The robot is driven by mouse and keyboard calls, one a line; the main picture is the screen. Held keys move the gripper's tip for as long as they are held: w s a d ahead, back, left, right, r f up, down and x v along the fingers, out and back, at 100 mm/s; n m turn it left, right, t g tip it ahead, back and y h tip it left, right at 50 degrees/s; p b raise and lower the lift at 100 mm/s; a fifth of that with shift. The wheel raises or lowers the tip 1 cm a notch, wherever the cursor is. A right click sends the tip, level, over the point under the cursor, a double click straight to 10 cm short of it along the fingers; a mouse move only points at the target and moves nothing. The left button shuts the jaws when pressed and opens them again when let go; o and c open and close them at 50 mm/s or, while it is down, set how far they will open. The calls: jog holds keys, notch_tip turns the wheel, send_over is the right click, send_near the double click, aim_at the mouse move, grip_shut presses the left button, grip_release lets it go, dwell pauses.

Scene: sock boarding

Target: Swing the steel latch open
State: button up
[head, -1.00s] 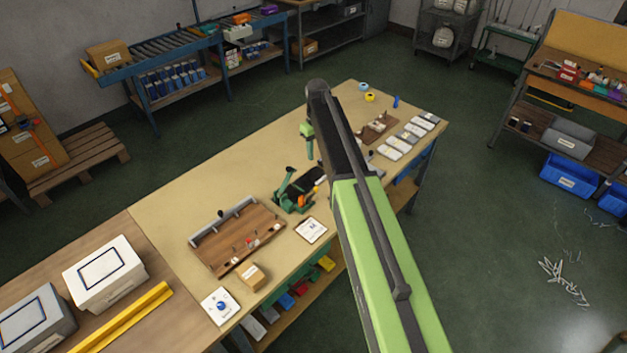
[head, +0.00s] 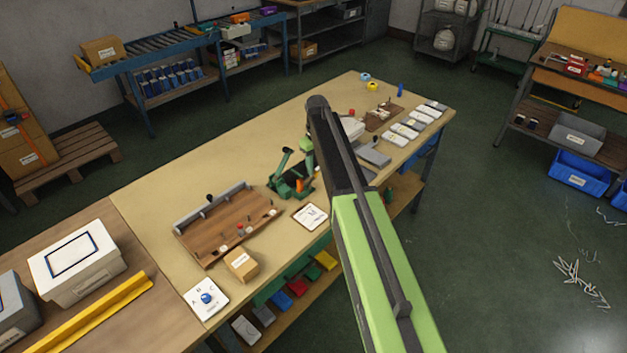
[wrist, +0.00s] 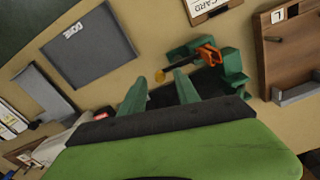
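A green clamp-like fixture (head: 290,182) with an orange part (head: 299,186) stands on the workbench. In the wrist view the fixture (wrist: 235,68) is just beyond and right of my fingers, with the orange part (wrist: 208,54) on it and a small yellow-brown tip (wrist: 160,75) near the fingertips. I cannot tell which part is the steel latch. My gripper (wrist: 158,78) has its two green fingers apart and nothing is seen held between them. In the head view my arm mostly hides the gripper.
A wooden board (head: 215,235) with a grey rail and small knobs lies left of the fixture. A white card (head: 310,215) and a cardboard box (head: 241,263) are nearby. A grey plate (wrist: 88,43) lies left of my fingers. Light packets (head: 405,130) lie at the far right.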

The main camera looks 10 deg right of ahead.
jog(key=shift+f, duration=0.65)
jog(key=shift+r, duration=0.1)
